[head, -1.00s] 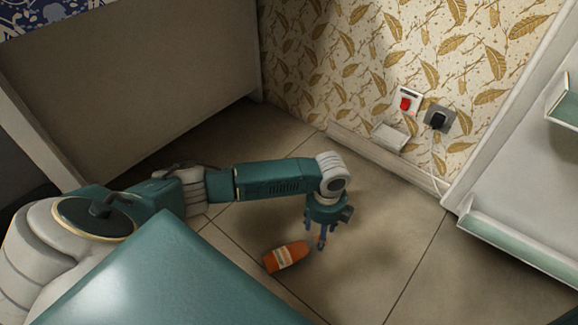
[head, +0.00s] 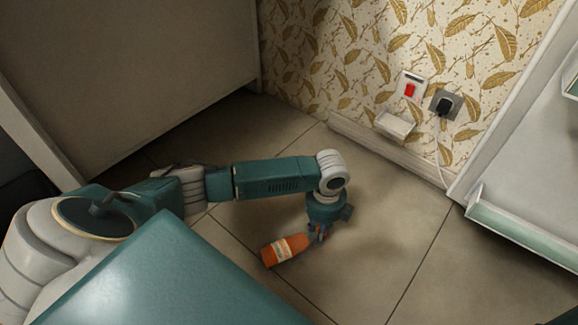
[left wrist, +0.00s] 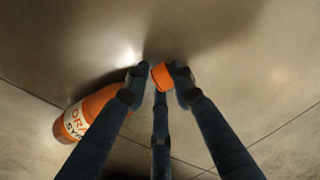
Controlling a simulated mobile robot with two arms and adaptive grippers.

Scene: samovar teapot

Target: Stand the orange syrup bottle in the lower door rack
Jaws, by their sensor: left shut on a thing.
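The orange syrup bottle (head: 285,250), with a pale label band, lies on its side, tilted, at the floor tiles in the head view; I cannot tell whether it touches the floor. My left gripper (head: 318,231) points down at its cap end. In the left wrist view the fingers (left wrist: 160,78) are shut around the orange cap (left wrist: 162,76), and the labelled body (left wrist: 78,122) extends to the left, partly hidden by a finger. The lower door rack (head: 520,234) is a pale green rail on the white door at the right. My right gripper is not in view.
An upper door rack (head: 571,85) shows at the right edge. A patterned wall with a red switch (head: 409,90) and a plugged-in cord (head: 445,103) stands behind. A large grey-brown panel (head: 130,75) is at the back left. Floor between the arm and door is clear.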

